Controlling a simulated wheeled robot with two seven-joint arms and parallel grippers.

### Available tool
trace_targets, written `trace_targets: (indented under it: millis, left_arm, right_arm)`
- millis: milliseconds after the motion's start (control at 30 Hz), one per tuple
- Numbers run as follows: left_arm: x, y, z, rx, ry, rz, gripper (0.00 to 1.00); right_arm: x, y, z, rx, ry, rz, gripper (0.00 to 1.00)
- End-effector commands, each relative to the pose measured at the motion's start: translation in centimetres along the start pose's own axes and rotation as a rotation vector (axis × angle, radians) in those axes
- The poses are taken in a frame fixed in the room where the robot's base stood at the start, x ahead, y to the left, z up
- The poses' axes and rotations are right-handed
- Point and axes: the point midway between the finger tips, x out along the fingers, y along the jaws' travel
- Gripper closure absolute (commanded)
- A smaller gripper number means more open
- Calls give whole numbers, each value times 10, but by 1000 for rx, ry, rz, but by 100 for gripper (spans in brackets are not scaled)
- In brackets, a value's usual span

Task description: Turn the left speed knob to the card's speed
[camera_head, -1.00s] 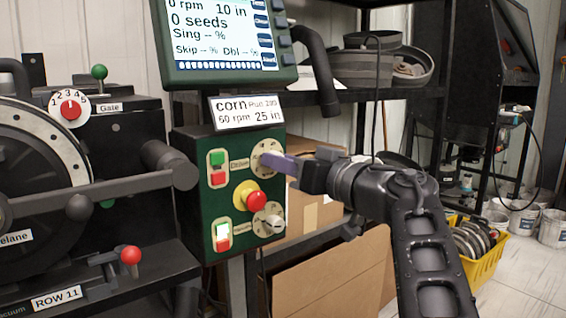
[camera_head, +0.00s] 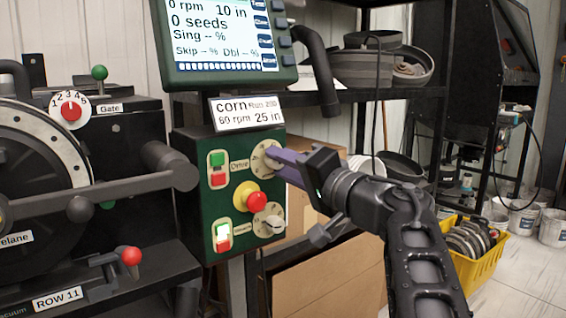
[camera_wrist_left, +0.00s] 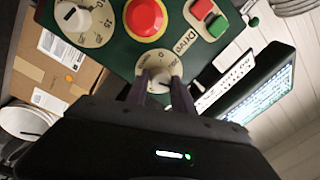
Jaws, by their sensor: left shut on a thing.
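The Drive speed knob (camera_head: 264,151) is a pale round dial on the green control box, right of the Drive label; the fingers cover much of it. It also shows in the left wrist view (camera_wrist_left: 158,62), where its dial marks are only partly readable. My left gripper (camera_head: 274,158) has its purple fingers at this knob, one on each side in the left wrist view (camera_wrist_left: 161,80), shut on it. The card (camera_head: 247,112) above the box reads corn, 60 rpm, 25 in. My right gripper is not in view.
A red emergency button (camera_head: 250,205) on a yellow base and a lower knob (camera_head: 270,220) sit just below. A monitor (camera_head: 230,40) above reads 0 rpm, 10 in. The meter (camera_head: 40,160) stands left, with levers. A yellow crate (camera_head: 487,268) is at lower right.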

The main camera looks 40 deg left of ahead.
Motion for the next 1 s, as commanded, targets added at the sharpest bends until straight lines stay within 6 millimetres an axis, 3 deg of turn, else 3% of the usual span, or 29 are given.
trace_targets:
  millis: [1000]
  left_arm:
    - [1,-3,1,963,75,-5,100]
  right_arm:
    - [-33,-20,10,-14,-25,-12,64]
